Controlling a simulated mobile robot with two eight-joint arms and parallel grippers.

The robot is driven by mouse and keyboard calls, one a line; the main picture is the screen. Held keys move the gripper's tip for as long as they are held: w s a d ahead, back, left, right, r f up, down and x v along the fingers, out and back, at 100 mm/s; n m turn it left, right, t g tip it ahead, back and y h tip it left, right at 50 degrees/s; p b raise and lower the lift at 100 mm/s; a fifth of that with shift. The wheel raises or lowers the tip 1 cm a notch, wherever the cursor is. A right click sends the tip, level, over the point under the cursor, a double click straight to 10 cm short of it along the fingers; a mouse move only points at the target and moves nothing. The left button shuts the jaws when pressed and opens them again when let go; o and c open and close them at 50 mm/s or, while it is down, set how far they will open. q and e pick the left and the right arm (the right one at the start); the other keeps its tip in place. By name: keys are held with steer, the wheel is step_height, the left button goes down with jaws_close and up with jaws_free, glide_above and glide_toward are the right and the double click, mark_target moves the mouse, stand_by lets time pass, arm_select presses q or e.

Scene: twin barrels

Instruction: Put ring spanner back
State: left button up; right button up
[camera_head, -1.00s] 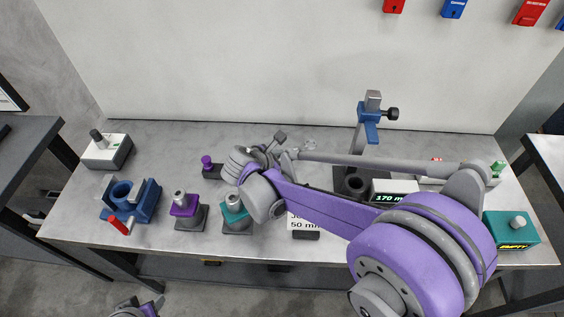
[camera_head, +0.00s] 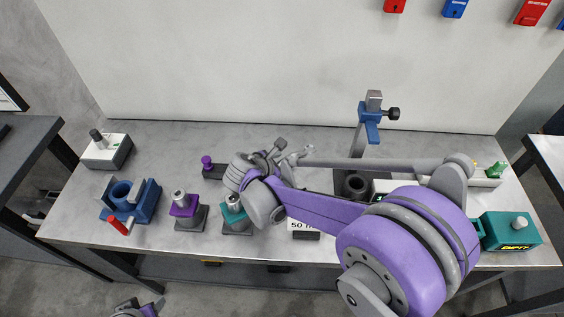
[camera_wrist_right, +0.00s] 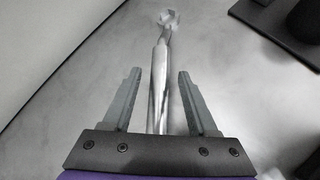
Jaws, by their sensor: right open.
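The ring spanner (camera_wrist_right: 160,80) lies on the grey bench top in the right wrist view, a long shiny shaft with its ring end (camera_wrist_right: 168,18) pointing away. My right gripper (camera_wrist_right: 159,72) is open, with one finger on each side of the shaft and gaps showing on both sides. In the head view my right gripper (camera_head: 272,153) is over the middle of the bench, largely masked by my arm. A small bright end of the spanner (camera_head: 305,153) shows beside it. A grey and purple piece of my left arm (camera_head: 138,308) shows at the bottom edge; its jaws cannot be made out.
A blue clamp stand (camera_head: 370,125) rises behind my right arm. A blue fixture (camera_head: 130,202), purple block (camera_head: 184,206) and teal block (camera_head: 234,211) stand front left. A teal box (camera_head: 512,232) is at right.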

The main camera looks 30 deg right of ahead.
arm_select(q)
steer(key=shift+w+r+p, duration=0.1)
steer(key=shift+r+p, duration=0.25)
steer(key=shift+r, duration=0.15)
arm_select(e)
steer(key=v, duration=1.2)
